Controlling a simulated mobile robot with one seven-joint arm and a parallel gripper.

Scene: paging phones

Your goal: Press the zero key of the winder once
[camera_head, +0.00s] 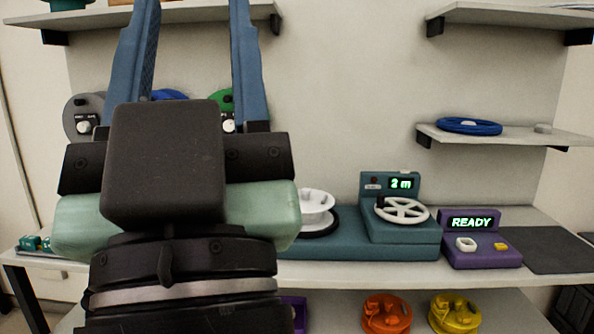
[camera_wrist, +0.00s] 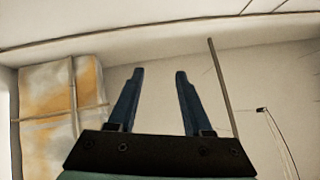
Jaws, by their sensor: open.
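The winder is a long teal machine (camera_head: 405,235) on the bench, right of centre in the head view. Its upright panel has a green-lit display (camera_head: 401,183) reading "2 m". A small dark red round key (camera_head: 374,180) sits left of the display, with a tiny label below that I cannot read clearly. A white spoked handwheel (camera_head: 402,210) is on the winder's front. A white spool (camera_head: 315,205) stands at its left end. My gripper (camera_head: 193,25) is open and empty, raised with fingers pointing up, left of and above the winder. It also shows in the wrist view (camera_wrist: 160,76).
A purple box (camera_head: 482,255) showing "READY", with white and yellow keys, stands right of the winder. A dark mat (camera_head: 545,248) lies beyond it. A shelf (camera_head: 507,135) holds a blue ring (camera_head: 469,126). Orange (camera_head: 386,313) and yellow (camera_head: 455,313) reels sit below the bench. My arm hides the bench's left part.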

